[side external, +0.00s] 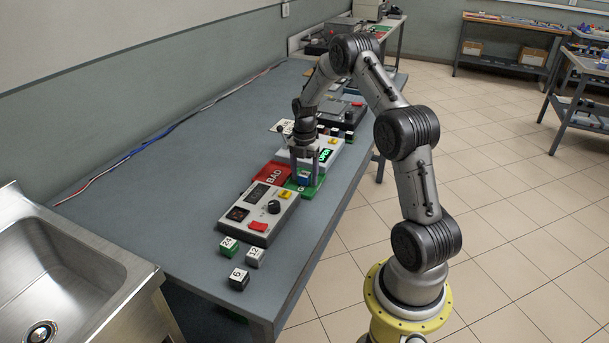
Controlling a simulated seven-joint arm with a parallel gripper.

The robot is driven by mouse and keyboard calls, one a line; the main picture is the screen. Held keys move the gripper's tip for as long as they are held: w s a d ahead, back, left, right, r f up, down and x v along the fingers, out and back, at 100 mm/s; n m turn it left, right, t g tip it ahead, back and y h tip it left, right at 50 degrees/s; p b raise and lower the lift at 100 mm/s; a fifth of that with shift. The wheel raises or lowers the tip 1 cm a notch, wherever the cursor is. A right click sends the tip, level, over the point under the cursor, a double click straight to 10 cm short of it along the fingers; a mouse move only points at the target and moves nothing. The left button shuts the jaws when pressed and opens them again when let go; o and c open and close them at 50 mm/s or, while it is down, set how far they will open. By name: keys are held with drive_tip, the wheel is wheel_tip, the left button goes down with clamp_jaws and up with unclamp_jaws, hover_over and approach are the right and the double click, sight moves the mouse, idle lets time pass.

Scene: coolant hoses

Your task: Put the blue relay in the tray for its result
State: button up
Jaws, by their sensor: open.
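The blue relay (304,178) is a small blue block at the green tray (317,188), low between the fingers of my gripper (304,172). My gripper points down and is open, with one finger on each side of the relay. I cannot tell whether the fingers touch it. The relay appears to rest in the green tray, whose lettering is mostly hidden. The red tray (268,174), marked BAD, lies just left of the green tray and looks empty where it shows.
A grey instrument box (256,206) with dark displays, a knob and a red patch stands in front of the trays. Another box with a green display (325,155) is behind. Blocks marked 24 (229,247), 12 (255,257) and 6 (239,279) stand near the front.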

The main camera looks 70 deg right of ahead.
sight(305, 174)
wheel_tip(305, 174, up, 12)
drive_tip(key=a+r+m+t, duration=0.1)
drive_tip(key=a+r+m, duration=0.2)
drive_tip(key=a+r, duration=0.5)
drive_tip(key=s+a+r+m+t+h, duration=0.1)
drive_tip(key=s+a+r+m, duration=0.2)
drive_tip(key=a, duration=0.3)
drive_tip(key=s+a+r+m+t, duration=0.1)
drive_tip(key=s+a+r+m, duration=0.1)
drive_tip(key=a, duration=0.3)
drive_tip(key=s+a+m+t+y, duration=0.1)
drive_tip(key=s+a+m+t, duration=0.1)
drive_tip(key=s+a+m, duration=0.8)
drive_tip(key=s+a, duration=0.2)
drive_tip(key=s, duration=0.3)
drive_tip(key=shift+a+f+t, duration=0.15)
drive_tip(key=shift+a+t, duration=0.1)
drive_tip(key=shift+t, duration=0.05)
